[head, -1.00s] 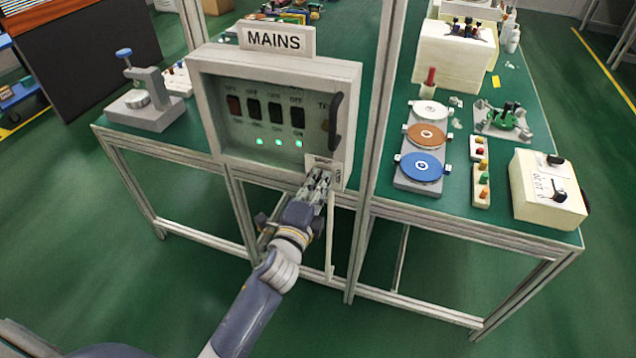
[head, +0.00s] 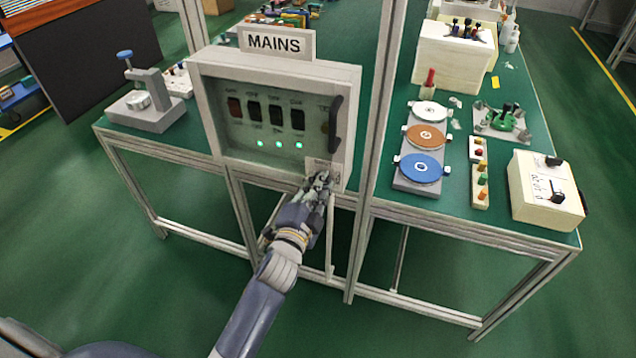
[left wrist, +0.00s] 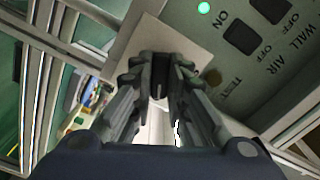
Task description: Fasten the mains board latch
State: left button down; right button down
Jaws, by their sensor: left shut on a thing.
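The mains board (head: 275,95) is a pale grey box under a MAINS sign (head: 276,41), with several dark switches and three lit green lamps (head: 279,144). A black handle (head: 335,122) is on its right edge. A pale latch plate (head: 317,167) is at its lower right corner and also shows in the left wrist view (left wrist: 190,42). My left gripper (head: 322,182) is at this plate, its fingers closed on a small latch part that they largely hide. In the left wrist view its fingertips (left wrist: 161,82) lie in front of the plate. My right gripper is not in view.
The green bench (head: 505,205) right of the post holds a rack of three discs (head: 422,190), a button strip (head: 480,180) and a cream control box (head: 547,188). A grey press (head: 147,100) stands at the left. The floor in front is clear.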

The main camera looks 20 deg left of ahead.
pick_arm(q)
jog(key=shift+n+p, duration=2.25)
jog(key=shift+n, duration=4.05)
jog(key=c, duration=1.6)
grip_release()
jog(key=shift+o, duration=0.2)
